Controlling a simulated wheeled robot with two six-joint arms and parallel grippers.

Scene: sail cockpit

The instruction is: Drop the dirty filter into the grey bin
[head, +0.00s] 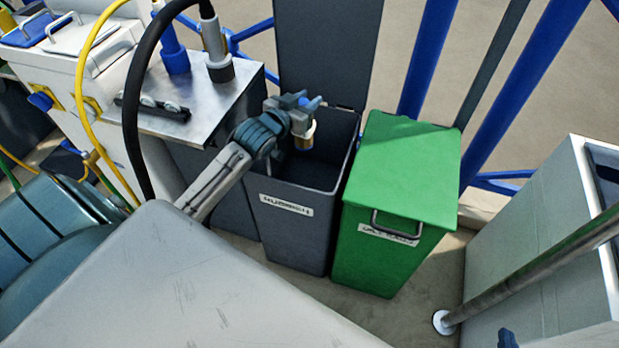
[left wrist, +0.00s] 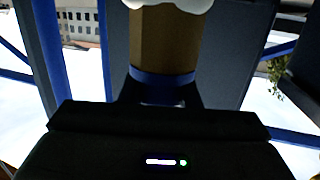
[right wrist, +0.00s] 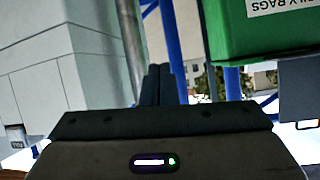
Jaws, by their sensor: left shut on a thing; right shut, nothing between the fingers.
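The dirty filter, a tan cylinder with a blue end band (left wrist: 165,45), is held between the fingers of my left gripper (head: 305,112). In the left wrist view its far end shows white. In the head view the filter (head: 304,138) hangs over the open mouth of the grey bin (head: 290,225). The bin's lid (head: 328,45) stands raised behind it, and a white label is on its front. The bin's inside is dark and its floor is hidden. My right gripper (right wrist: 158,85) is shut and empty in the right wrist view.
A green bin (head: 395,190) with its lid shut stands right of the grey bin. A metal bench (head: 190,95) with hoses and cables is at left. A metal pole (head: 530,275) and a pale cabinet (head: 550,230) are at right. Blue rails run behind.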

